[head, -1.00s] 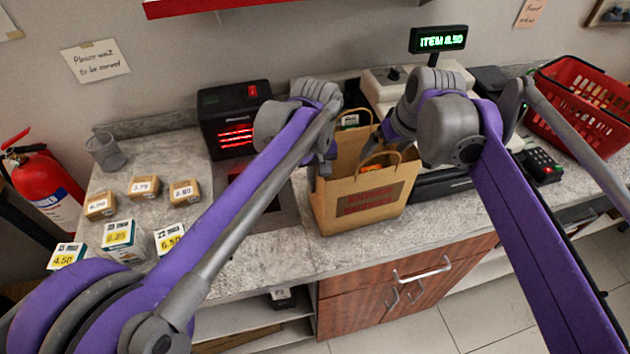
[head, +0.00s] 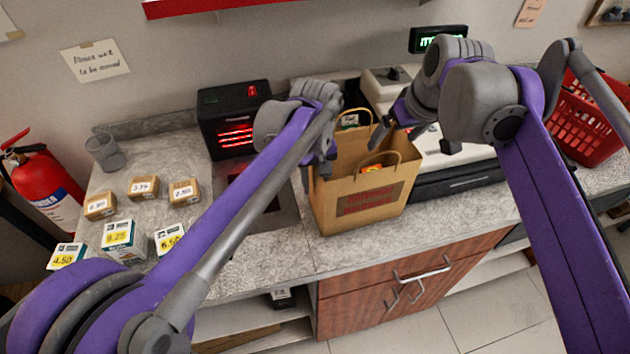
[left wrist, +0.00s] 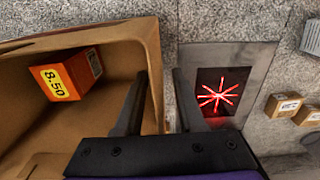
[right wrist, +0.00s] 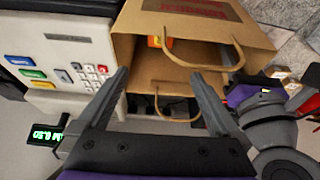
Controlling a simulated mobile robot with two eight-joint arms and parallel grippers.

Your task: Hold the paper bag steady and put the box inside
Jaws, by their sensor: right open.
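The brown paper bag (head: 335,200) stands upright on the counter with its handles up. The orange box (left wrist: 62,80) with an 8.50 label lies tilted inside it; its orange also shows through the bag's opening in the head view (head: 371,169). My left gripper (left wrist: 158,85) is at the bag's left side, one finger inside and one outside, with the bag wall between them. Whether it clamps the wall is unclear. My right gripper (right wrist: 162,85) is open and empty, above and to the right of the bag's opening, with the handles beyond its fingertips.
Small priced boxes (head: 143,187) sit at the counter's left, near a mesh cup (head: 105,152). A black scanner (head: 232,115) with red lights stands behind my left arm. The cash register (right wrist: 70,55) is right of the bag, and a red basket (head: 583,125) is further right.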

